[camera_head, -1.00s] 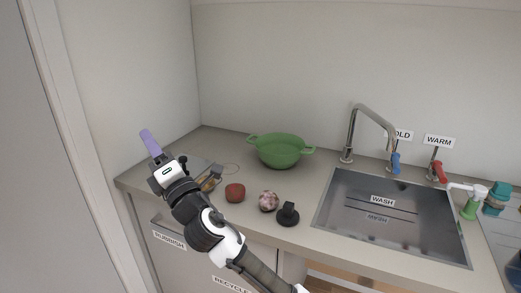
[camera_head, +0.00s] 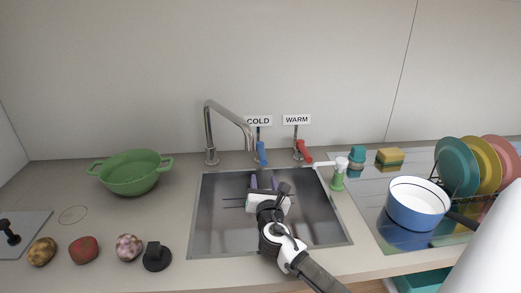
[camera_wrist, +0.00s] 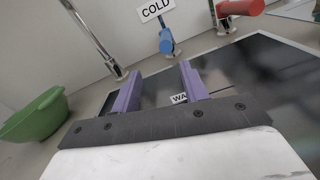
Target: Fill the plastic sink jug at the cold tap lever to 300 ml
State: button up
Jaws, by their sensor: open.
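The blue cold tap lever (camera_head: 261,153) stands behind the sink under the COLD label (camera_head: 258,121). The lever also shows ahead in the wrist view (camera_wrist: 167,42). The curved metal spout (camera_head: 209,125) rises to its left and its end hangs near the lever. My gripper (camera_head: 264,181) is over the sink (camera_head: 208,215), with its purple fingers apart and pointing toward the back. In the wrist view the fingers (camera_wrist: 160,84) are open with nothing between them, short of the cold lever. I cannot make out a plastic jug in these views; my arm hides part of the sink.
The red warm lever (camera_head: 304,151) is right of the cold one. A soap bottle (camera_head: 338,179) stands by the sink's right edge. A blue pot (camera_head: 417,211) and plates (camera_head: 455,166) are further right. A green colander (camera_head: 130,176) and several small items are left.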

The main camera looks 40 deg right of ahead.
aim_at(263, 158)
jog(key=p+x, duration=0.1)
jog(key=x, duration=0.3)
jog(key=p+x, duration=0.1)
jog(key=x, duration=0.4)
jog(key=d+p+x, duration=0.1)
jog(key=x, duration=0.4)
jog(key=shift+s, duration=0.3)
grip_shut()
